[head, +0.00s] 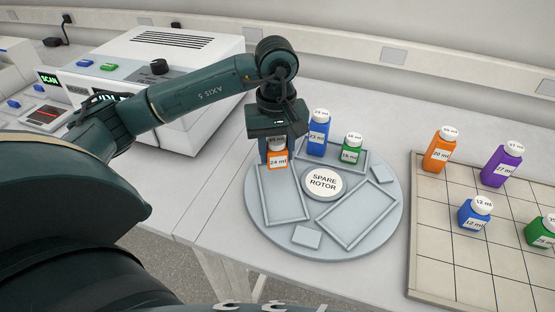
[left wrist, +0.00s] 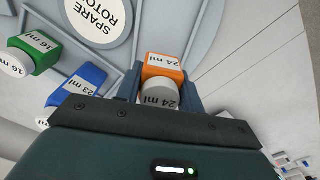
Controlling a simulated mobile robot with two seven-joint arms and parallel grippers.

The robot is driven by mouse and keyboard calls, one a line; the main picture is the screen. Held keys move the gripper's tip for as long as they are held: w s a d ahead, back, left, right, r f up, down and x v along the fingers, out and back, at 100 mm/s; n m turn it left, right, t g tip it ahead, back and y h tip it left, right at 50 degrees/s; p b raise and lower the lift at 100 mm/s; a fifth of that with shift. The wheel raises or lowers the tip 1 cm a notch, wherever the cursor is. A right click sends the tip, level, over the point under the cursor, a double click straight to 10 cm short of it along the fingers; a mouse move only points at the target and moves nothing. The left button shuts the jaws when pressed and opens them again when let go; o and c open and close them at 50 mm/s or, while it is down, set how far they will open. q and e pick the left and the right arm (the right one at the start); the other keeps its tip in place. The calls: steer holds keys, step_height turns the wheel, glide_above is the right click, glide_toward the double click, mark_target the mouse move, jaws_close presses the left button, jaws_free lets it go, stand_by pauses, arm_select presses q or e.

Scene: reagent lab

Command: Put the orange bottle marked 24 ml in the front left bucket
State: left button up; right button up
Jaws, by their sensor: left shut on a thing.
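The orange bottle marked 24 ml (head: 277,161) is upright between the fingers of my left gripper (head: 277,150), which is shut on it. In the left wrist view the orange bottle (left wrist: 164,68) and its white cap show between the two fingers of the left gripper (left wrist: 165,88). The front left bucket (head: 283,219) is an empty-looking shallow rectangular frame on the round grey rotor. The bottle shows at the far edge of this bucket; I cannot tell whether it touches anything below. My right gripper is not in view.
The back bucket holds a blue 23 ml bottle (head: 318,136) and a green 16 ml bottle (head: 351,151), close to my left gripper. The front right bucket (head: 345,243) looks empty. A gridded tray (head: 440,270) with several bottles stands right. A white machine (head: 195,75) stands behind left.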

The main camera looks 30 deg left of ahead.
mark_target(277, 164)
arm_select(q)
step_height(277, 164, down, 4)
steer(key=shift+r, duration=0.1)
steer(key=shift+f, duration=0.25)
steer(key=o, duration=1)
steer(key=shift+r, duration=0.1)
step_height(277, 164, up, 12)
steer(key=shift+r+b, duration=0.2)
steer(key=shift+b, duration=0.15)
